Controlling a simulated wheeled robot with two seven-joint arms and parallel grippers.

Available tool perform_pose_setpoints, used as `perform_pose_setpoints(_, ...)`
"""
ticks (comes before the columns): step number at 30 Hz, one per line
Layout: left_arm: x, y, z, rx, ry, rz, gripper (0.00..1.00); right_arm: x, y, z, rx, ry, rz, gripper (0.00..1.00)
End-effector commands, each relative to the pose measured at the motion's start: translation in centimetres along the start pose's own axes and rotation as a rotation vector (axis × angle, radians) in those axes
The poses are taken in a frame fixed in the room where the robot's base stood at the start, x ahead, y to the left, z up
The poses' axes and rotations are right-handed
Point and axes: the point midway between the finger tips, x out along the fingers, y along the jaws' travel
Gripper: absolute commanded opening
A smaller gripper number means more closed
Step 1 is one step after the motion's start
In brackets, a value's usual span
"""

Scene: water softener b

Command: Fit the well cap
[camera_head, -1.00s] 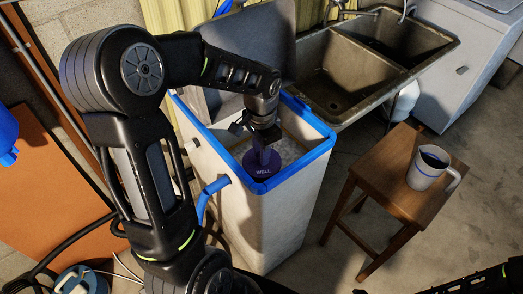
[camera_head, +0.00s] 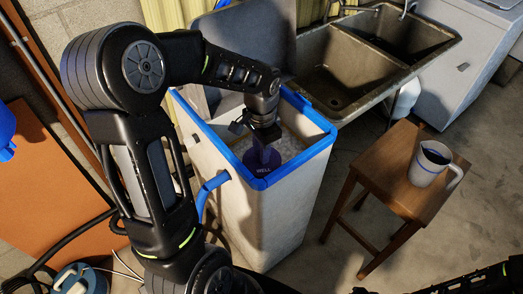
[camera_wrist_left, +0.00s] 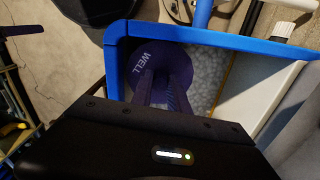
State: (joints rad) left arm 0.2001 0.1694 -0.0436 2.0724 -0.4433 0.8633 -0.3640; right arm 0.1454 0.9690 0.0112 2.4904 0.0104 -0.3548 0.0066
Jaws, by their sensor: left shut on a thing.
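The purple well cap (camera_head: 263,172), marked WELL, is at the front inner corner of the open white softener tank with a blue rim (camera_head: 318,148). My left gripper (camera_head: 264,148) points down over the tank and is shut on the cap's upright part. In the left wrist view the cap (camera_wrist_left: 172,62) shows as a round disc close to the blue rim, with my gripper's fingers (camera_wrist_left: 160,92) at it. Pale granules lie in the tank beside the cap. The well under the cap is hidden, so I cannot tell whether the cap is seated.
A wooden stool (camera_head: 385,190) with a white jug (camera_head: 430,163) stands to the right. A double sink (camera_head: 350,75) is behind the tank. A grey lid (camera_head: 240,50) stands up at the tank's back. A blue hose (camera_head: 208,190) leaves the tank's left side.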

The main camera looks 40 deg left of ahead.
Motion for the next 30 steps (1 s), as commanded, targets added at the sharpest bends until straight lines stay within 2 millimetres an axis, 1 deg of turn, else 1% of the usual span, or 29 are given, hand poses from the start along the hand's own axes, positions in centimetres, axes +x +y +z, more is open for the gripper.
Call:
perform_pose_setpoints(5, 0.2, 0.0, 0.0, 0.0, 0.0, 0.0, 0.0, 0.1, 0.1, 0.0, 0.0, 0.0, 0.0, 0.36)
perform_pose_setpoints(22, 1.9, 0.0, 0.0, 0.0, 0.001, 0.0, 0.0, 1.4, 0.5, 0.0, 0.0, 0.0, 0.0, 0.36)
perform_pose_setpoints(30, 2.0, 0.0, 0.0, 0.0, 0.0, 0.0, 0.0, 1.5, 0.6, 0.0, 0.0, 0.0, 0.0, 0.36)
